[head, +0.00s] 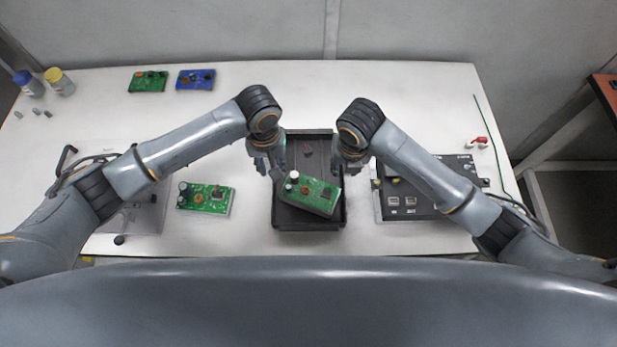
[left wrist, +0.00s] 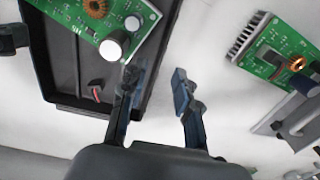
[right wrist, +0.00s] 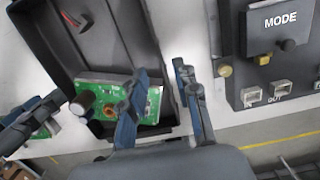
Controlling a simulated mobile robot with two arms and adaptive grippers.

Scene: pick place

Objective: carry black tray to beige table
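The black tray (head: 310,223) lies on the pale work table at the middle, with a green circuit board (head: 313,194) lying askew in it. My left gripper (head: 272,163) is at the tray's left side. In the left wrist view its fingers (left wrist: 156,90) are apart, one over the inside of the tray, one outside its wall. My right gripper (head: 348,160) is at the right side. In the right wrist view its fingers (right wrist: 162,92) are also apart, on either side of the tray wall. I cannot tell which surface is the beige table.
A second green board (head: 206,198) lies left of the tray. A dark panel box (head: 425,207) stands close on the right. Two boards and two bottles (head: 59,81) are at the back left. A table with an orange-brown top (head: 606,92) shows at the right edge.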

